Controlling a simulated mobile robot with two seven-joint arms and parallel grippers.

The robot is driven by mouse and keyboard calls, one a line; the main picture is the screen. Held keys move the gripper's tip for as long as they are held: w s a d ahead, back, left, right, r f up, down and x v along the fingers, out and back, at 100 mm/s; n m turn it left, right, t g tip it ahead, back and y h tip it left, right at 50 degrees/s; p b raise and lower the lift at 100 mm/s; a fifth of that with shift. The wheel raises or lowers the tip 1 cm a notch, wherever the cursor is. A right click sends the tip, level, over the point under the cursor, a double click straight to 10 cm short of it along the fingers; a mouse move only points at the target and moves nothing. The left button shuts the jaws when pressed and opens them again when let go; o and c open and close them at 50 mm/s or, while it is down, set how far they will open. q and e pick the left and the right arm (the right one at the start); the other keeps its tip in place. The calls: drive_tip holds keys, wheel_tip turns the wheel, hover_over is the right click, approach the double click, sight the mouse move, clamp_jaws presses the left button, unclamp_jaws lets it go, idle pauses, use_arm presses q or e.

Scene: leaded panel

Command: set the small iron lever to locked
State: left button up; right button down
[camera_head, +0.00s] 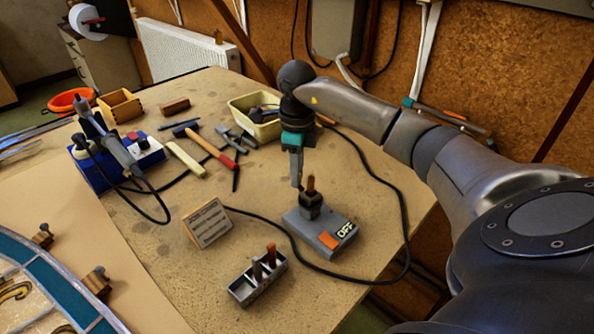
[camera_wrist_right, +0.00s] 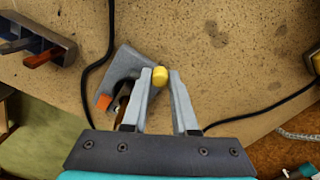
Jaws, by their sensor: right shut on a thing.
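A grey box (camera_head: 318,234) marked OFF, with an orange patch and a dark upright holder with a brown handle (camera_head: 310,184), stands on the table. The box (camera_wrist_right: 122,68) also shows in the right wrist view. My right gripper (camera_head: 297,184) points down over the box's back end. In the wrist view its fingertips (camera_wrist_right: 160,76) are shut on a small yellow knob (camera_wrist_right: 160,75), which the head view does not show. I cannot tell whether this knob belongs to the iron lever; the lever's shaft and setting are hidden. My left gripper is not in view.
A narrow grey rack (camera_head: 244,290) with brown handles stands in front of the box, and a small text card (camera_head: 207,223) to its left. A black cable (camera_head: 399,195) loops around the right side. Hand tools and a pale yellow bin (camera_head: 265,130) lie behind.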

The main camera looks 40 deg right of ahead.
drive_tip(key=shift+d+m, duration=0.1)
drive_tip(key=shift+m, duration=0.2)
drive_tip(key=d+m+p, duration=0.1)
drive_tip(key=m, duration=0.1)
drive_tip(key=s+d+m+p, duration=0.1)
drive_tip(key=m, duration=0.1)
drive_tip(key=s+d+m+p, duration=0.1)
drive_tip(key=m, duration=0.2)
drive_tip(key=shift+r, duration=0.1)
drive_tip(key=shift+s+d+m+p, duration=0.25)
drive_tip(key=shift+s+m+p, duration=0.4)
drive_tip(key=shift+m, duration=0.6)
drive_tip(key=shift+s+d+m+p, duration=0.25)
drive_tip(key=shift+s+m+p, duration=0.35)
drive_tip(key=shift+m, duration=0.7)
drive_tip(key=shift+s+d+m+p, duration=0.25)
drive_tip(key=shift+s+m+p, duration=0.15)
drive_tip(key=shift+m+p, duration=0.65)
drive_tip(key=c, duration=0.7)
unclamp_jaws()
